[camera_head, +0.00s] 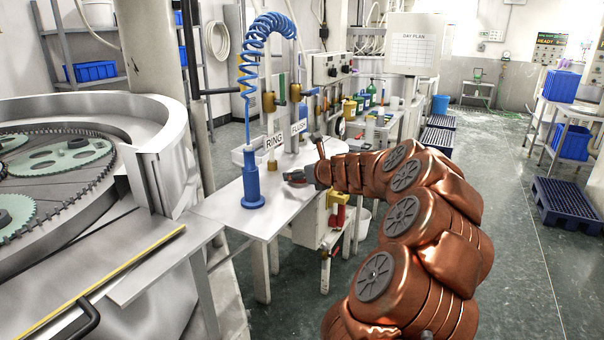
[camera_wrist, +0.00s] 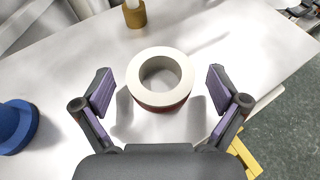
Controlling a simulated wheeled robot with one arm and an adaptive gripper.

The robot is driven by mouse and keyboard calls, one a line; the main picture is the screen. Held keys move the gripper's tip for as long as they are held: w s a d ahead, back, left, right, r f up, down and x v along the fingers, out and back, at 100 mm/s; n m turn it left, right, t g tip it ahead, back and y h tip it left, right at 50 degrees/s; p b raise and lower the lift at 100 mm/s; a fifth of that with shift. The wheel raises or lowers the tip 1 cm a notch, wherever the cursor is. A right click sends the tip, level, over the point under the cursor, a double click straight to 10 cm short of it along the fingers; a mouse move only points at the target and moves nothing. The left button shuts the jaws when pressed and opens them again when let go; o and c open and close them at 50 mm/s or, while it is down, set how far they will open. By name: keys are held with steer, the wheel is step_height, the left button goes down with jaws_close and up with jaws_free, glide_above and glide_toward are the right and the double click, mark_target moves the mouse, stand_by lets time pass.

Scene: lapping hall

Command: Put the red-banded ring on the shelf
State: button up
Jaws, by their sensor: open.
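The ring (camera_wrist: 160,101) lies flat on the white bench top (camera_wrist: 75,65) in the wrist view. It has a broad white top face, a round hole and a dark red band on its side. My gripper (camera_wrist: 160,88) is open over it, with one finger to the left of the ring and one to the right, both apart from it. In the head view my gripper (camera_head: 298,178) is low over the bench, and the ring cannot be clearly made out. A grey shelf rack (camera_head: 100,83) stands at the back left; I cannot tell whether it is the task's shelf.
A blue nozzle (camera_head: 252,190) with a coiled hose stands on the bench, left of my gripper. Posts with "RING" (camera_head: 274,140) and "FLUSH" signs stand behind. A large lapping machine (camera_head: 150,115) fills the left. Open floor (camera_head: 500,270) lies at right, with blue pallets (camera_head: 566,203) beyond.

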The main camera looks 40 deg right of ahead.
steer(key=shift+s+r, duration=0.3)
steer(key=v, duration=1.1)
steer(key=shift+s+a, duration=0.15)
steer(key=shift+s, duration=0.05)
